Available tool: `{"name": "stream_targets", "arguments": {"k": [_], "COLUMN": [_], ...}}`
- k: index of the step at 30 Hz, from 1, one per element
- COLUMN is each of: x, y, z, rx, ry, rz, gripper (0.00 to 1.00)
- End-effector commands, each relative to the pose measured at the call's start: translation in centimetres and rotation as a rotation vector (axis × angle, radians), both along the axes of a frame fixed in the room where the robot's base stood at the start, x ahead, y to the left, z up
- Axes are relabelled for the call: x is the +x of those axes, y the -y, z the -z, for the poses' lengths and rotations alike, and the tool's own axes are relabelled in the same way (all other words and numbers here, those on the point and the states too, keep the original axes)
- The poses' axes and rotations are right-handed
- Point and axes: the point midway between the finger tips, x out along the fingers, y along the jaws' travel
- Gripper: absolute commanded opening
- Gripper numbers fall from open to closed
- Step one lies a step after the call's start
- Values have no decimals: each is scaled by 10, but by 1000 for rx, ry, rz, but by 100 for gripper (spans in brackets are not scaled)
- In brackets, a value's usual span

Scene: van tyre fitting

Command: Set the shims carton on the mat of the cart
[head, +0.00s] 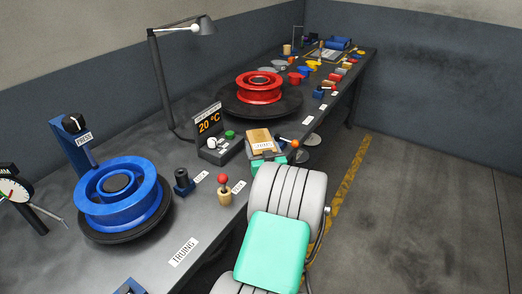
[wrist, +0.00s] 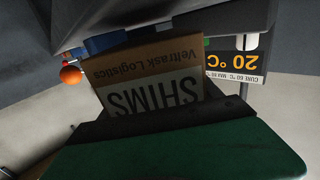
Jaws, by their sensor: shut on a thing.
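The shims carton (head: 259,136) is a small tan box with a pale label, at the bench's front edge in the middle of the head view. In the wrist view the carton (wrist: 150,82) fills the middle, its SHIMS lettering upside down. My gripper (head: 267,155) is shut on the carton; the fingers are mostly hidden in the head view by the carton and my arm. Whether the carton touches the bench cannot be told. No cart or mat can be made out in either view.
The 20 °C display (head: 209,122) stands close left of the carton, and an orange ball knob (head: 294,143) close right. A red wheel rim (head: 260,87) lies behind, a blue one (head: 118,192) at left. Open floor (head: 420,210) lies to the right.

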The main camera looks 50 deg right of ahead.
Motion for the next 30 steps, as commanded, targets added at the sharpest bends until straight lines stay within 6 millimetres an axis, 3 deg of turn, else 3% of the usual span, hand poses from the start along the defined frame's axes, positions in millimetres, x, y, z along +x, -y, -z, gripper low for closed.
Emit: {"name": "stream_targets", "arguments": {"k": [3, 17, 18, 25, 30], "x": [-1, -1, -1, -1, -1], "y": [1, 0, 0, 0, -1], "z": [12, 17, 19, 18, 18], "rx": [-4, -5, 1, 1, 1], "ry": [3, 4, -1, -1, -1], "rz": [2, 2, 1, 1, 1], "gripper": [0, 0, 76, 94, 94]}}
